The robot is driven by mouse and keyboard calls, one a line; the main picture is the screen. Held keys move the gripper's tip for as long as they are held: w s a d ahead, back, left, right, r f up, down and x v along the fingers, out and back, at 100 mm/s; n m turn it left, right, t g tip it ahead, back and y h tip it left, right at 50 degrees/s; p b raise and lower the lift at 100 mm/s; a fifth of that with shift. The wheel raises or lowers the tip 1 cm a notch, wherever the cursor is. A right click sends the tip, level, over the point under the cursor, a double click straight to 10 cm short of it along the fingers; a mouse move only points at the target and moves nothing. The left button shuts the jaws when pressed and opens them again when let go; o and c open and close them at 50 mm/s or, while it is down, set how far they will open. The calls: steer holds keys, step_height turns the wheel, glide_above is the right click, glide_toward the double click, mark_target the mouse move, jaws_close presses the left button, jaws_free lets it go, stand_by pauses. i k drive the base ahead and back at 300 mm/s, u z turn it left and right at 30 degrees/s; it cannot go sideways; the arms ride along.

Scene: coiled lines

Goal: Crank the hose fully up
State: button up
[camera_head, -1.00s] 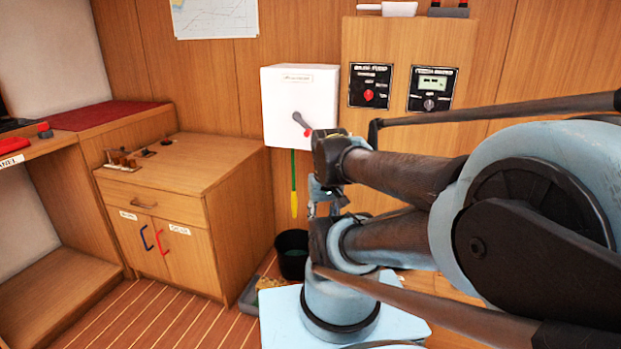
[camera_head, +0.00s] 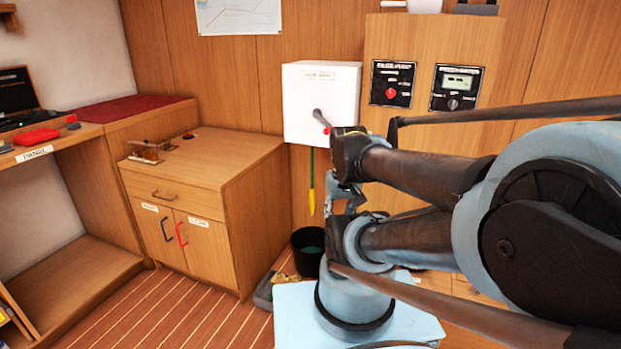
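A white box (camera_head: 300,103) is fixed to the wooden wall and bears a small label. A dark crank handle with a red knob (camera_head: 327,130) is on its front and points down and to the right. A green hose (camera_head: 312,164) hangs from the box's underside and ends in a yellow part (camera_head: 312,201). My gripper (camera_head: 341,197) is below and right of the box, just right of the hose. It is small and partly covered by my arm. It looks apart from the crank knob. Whether its fingers are open or shut does not show.
A black bucket (camera_head: 307,250) stands on the floor under the hose. A wooden cabinet (camera_head: 204,205) with blue and red door handles stands to the left. A panel (camera_head: 419,128) with two control plates is right of the box. The striped floor before the cabinet is clear.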

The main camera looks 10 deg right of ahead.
mark_target(327, 131)
steer(key=u, duration=0.65)
steer(key=k, duration=1.7)
steer(key=z, duration=0.45)
steer(key=i, duration=1)
